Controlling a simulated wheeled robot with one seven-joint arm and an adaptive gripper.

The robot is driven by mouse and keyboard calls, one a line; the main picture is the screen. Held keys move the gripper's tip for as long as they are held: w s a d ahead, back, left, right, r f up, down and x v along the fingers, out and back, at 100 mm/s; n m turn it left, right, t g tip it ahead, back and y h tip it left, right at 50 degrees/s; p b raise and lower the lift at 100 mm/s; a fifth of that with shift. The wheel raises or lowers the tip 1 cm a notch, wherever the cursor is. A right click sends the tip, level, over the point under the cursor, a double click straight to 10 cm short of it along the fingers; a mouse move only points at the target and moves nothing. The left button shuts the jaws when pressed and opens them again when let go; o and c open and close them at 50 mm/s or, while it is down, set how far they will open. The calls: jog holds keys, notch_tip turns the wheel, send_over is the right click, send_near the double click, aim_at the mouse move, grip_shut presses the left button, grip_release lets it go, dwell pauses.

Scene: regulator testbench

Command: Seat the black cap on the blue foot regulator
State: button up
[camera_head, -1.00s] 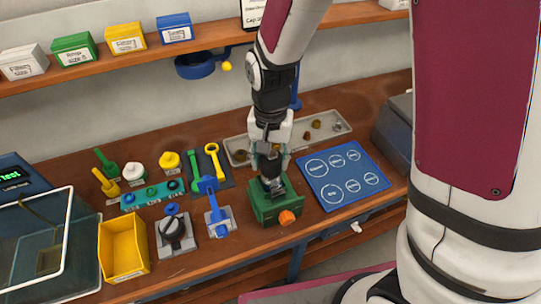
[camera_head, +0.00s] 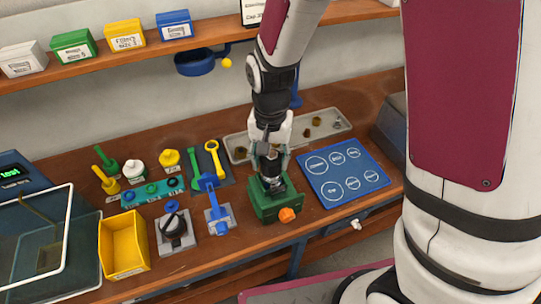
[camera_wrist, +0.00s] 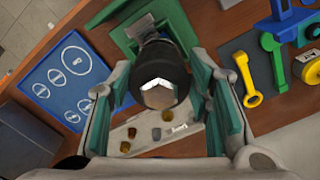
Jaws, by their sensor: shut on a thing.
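My gripper (camera_head: 270,155) is above the green vise (camera_head: 263,206), pointing down. The cap sits over a grey part that stands in the vise, which also shows in the wrist view (camera_wrist: 120,33). I cannot tell whether the cap touches that part or is a little above it. No blue foot is visible there; the vise and cap hide the lower part.
A blue marked mat (camera_head: 330,200) lies right of the vise. A grey tray (camera_head: 340,125) with small brass pieces is behind. A blue stand (camera_head: 220,215), a black-knobbed fixture (camera_head: 175,230) and a yellow bin (camera_head: 122,245) are left. A shelf (camera_head: 110,62) runs above.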

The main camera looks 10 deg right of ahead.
jog(key=shift+f, duration=0.7)
dwell(0.5)
jog(key=o, duration=1.8)
jog(key=shift+c, duration=0.2)
jog(key=shift+r, duration=0.1)
jog(key=shift+s+r+p, duration=0.1)
jog(key=shift+r+p, duration=1.55)
jog(key=shift+r, duration=2.3)
